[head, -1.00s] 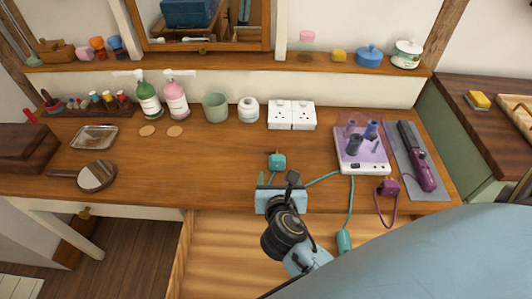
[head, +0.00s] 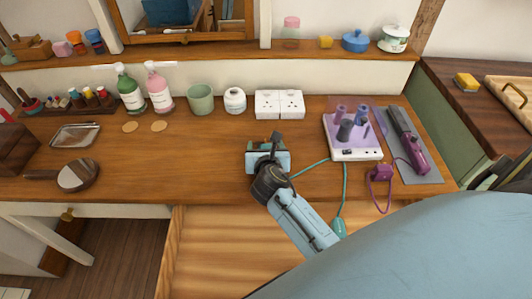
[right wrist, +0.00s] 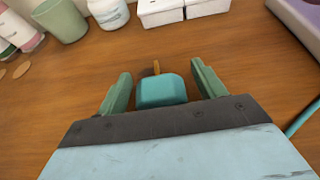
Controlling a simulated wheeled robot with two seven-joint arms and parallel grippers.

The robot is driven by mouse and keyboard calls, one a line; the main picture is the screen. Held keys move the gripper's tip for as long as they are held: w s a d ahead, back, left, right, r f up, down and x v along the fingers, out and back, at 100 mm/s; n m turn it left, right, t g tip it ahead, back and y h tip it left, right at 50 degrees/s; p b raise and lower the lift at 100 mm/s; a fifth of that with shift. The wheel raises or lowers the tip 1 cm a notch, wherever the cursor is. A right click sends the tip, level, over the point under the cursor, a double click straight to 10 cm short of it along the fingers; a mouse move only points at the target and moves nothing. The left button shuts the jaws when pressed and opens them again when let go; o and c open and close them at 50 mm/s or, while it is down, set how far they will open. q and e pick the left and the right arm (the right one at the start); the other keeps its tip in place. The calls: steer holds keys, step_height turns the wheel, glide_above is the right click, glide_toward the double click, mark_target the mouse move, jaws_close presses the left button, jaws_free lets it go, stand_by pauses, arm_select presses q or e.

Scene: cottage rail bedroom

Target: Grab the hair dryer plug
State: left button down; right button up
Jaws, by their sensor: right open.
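A teal plug (right wrist: 162,91) with a brass-coloured prong lies on the wooden desk (head: 225,165). In the right wrist view it sits between the two green fingers of my right gripper (right wrist: 162,92), with a gap on each side. The fingers are open. In the head view my right gripper (head: 268,148) is over the desk's front part and mostly hides the plug. A teal cord (head: 312,167) runs from there toward the right and meets the area by the white heater base. My left gripper is not in view.
Two white sockets (head: 279,104) stand at the back of the desk beyond the gripper. A white base with purple rollers (head: 355,153), a purple plug (head: 380,173) and a purple styling iron (head: 410,145) lie to the right.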

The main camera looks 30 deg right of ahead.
steer(key=shift+w+d, duration=0.1)
steer(key=c, duration=1.1)
